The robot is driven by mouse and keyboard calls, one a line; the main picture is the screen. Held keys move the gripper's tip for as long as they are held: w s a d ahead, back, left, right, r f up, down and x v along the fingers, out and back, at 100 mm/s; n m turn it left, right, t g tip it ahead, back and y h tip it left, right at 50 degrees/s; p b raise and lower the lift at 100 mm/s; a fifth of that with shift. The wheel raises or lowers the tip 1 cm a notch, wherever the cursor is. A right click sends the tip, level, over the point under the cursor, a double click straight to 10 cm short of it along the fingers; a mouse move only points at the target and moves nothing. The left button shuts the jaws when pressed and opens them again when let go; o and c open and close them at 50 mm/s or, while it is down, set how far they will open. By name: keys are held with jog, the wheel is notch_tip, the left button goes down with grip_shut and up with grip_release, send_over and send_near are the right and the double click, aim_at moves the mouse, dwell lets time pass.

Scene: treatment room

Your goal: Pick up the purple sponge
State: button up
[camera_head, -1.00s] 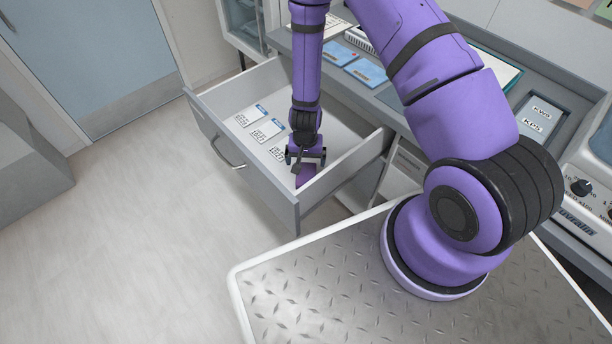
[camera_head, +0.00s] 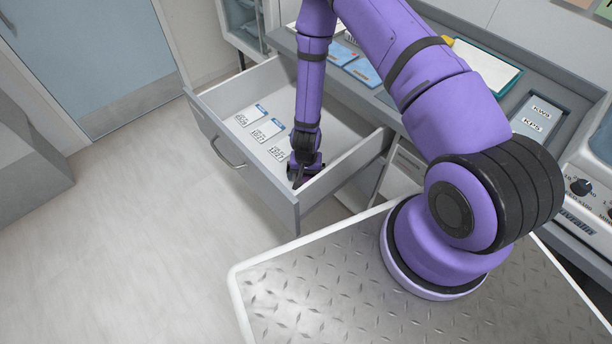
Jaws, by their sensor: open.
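My gripper (camera_head: 302,176) is open and points down inside the open drawer (camera_head: 247,176), near its front right corner. The purple sponge is hidden behind my gripper, or too little of it shows to tell it from my purple arm. It lies in that corner of the drawer in the earlier view. I cannot tell whether the fingers are around the sponge or just above it.
Several white packets with blue marks (camera_head: 266,131) lie in the drawer left of my gripper. The drawer's front and right walls stand close to it. The counter above holds blue packets (camera_head: 362,72) and a clipboard (camera_head: 484,68).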

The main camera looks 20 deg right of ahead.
jog(key=c, duration=1.1)
jog(key=shift+o, duration=0.2)
jog(key=shift+r, duration=0.1)
jog(key=shift+r, duration=4.95)
jog(key=shift+o, duration=0.9)
jog(key=shift+w, duration=0.1)
jog(key=shift+c, duration=0.3)
